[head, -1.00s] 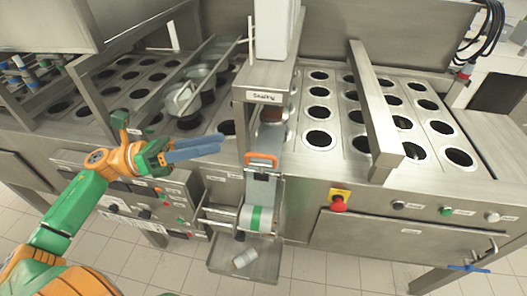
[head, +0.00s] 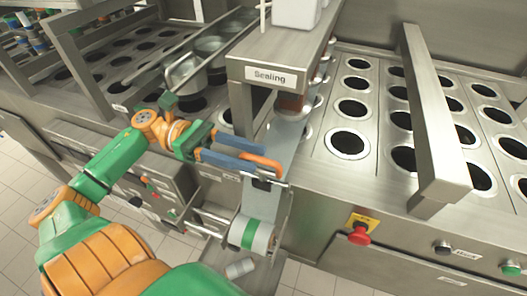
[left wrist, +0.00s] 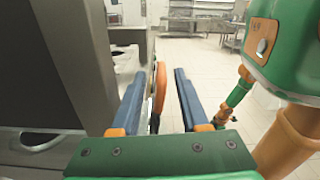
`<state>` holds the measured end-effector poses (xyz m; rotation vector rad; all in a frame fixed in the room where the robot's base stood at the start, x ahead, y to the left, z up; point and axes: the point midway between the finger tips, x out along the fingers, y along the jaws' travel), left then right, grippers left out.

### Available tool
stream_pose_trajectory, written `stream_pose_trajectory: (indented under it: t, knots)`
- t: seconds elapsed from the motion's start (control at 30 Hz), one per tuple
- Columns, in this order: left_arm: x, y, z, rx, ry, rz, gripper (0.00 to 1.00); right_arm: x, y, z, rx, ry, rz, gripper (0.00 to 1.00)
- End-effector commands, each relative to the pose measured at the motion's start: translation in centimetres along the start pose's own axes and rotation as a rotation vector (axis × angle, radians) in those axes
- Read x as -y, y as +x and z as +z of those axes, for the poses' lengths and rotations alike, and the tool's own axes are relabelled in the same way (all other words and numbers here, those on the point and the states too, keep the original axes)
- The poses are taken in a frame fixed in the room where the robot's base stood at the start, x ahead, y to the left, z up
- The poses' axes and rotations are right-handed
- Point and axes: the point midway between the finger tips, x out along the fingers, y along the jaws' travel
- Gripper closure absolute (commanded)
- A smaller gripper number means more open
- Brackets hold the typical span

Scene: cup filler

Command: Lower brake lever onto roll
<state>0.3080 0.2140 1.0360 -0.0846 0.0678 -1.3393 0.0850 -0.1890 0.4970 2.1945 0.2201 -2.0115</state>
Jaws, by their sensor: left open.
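The orange brake lever (head: 262,162) is raised at the top of the sealing unit's metal bracket. The roll (head: 250,233), white with a green band, sits below it on its holder. My left gripper (head: 250,160) is open at the lever, its two blue fingers reaching toward it from the left. In the left wrist view the lever (left wrist: 160,88) stands upright between the open fingers, closer to the left one; contact cannot be told. A small green and orange arm end (left wrist: 223,116) there looks like my right gripper, too small to read.
The box labelled Sealing (head: 268,77) overhangs just above the lever. Plates with round holes (head: 350,110) lie to the right, with a raised metal bar (head: 435,120) across them. A red emergency button (head: 360,233) is on the front. A small white cylinder (head: 240,268) lies in the lower tray.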

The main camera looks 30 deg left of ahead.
Motion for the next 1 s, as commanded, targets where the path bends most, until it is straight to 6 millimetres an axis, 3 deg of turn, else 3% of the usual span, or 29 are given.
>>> stream_pose_trajectory:
  t: [0.03, 0.2, 0.43, 0.47, 0.6, 1.0]
  knots:
    - [0.2, 0.9, 0.6, 0.001, 0.001, -0.003, 0.55, 0.0, -0.9, -0.1, 0.000, 0.000, 0.000, 0.55]
    - [0.0, 2.9, 0.2, 0.001, 0.001, 0.000, 0.55, -0.1, -1.4, -0.1, 0.000, 0.000, 0.001, 0.55]
    - [0.0, 3.1, 0.0, 0.001, 0.002, 0.000, 0.55, -0.1, -1.3, -0.2, -0.001, -0.001, 0.001, 0.55]
    - [0.0, 3.1, 0.0, 0.001, 0.002, 0.000, 0.61, -0.1, -1.3, -0.2, -0.001, -0.001, 0.001, 0.55]
    - [0.0, 3.1, 0.0, 0.001, 0.001, 0.000, 0.99, -0.1, -1.3, -0.2, -0.002, -0.001, 0.001, 0.55]
    - [0.0, 3.1, 0.0, 0.001, 0.001, 0.000, 1.00, -0.1, -1.3, -0.3, -0.003, -0.001, 0.001, 0.55]
